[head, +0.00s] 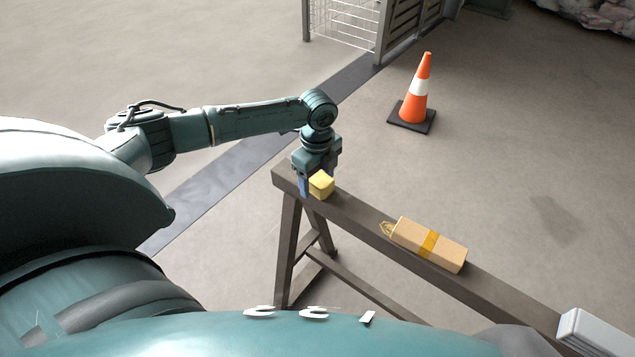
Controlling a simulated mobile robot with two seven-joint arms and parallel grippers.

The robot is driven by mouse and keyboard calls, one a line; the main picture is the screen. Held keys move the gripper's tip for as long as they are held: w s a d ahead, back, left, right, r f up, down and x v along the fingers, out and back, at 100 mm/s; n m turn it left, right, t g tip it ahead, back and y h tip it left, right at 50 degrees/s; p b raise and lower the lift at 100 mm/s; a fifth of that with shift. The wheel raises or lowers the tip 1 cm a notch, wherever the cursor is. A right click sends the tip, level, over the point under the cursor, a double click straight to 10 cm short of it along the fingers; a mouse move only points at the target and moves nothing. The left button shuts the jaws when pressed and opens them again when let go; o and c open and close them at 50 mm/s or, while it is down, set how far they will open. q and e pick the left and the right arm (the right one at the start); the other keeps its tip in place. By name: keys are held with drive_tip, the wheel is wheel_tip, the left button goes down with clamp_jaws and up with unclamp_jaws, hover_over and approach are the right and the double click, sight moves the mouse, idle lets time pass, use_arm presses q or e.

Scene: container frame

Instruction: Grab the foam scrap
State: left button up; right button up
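A small yellow block (321,186), which looks like the foam scrap, sits at the far left end of a dark wooden sawhorse beam (365,216). My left gripper (312,184) points down right at the block from above. One blue finger shows close against the block's left side. The other finger is hidden, so I cannot tell whether the gripper is closed on the block or open around it. The block looks to be at the beam's top, with no clear gap below it. My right gripper is not in view.
A cardboard box (418,240) with yellow tape lies along the beam, with a small yellow coil (387,229) beside it. A pale grey object (592,332) is at the beam's near right end. An orange cone (420,90) stands on open floor behind; a wire cage (343,20) is farther back.

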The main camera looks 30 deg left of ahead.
use_arm(q)
drive_tip(key=c, duration=0.9)
drive_tip(key=shift+r, duration=0.1)
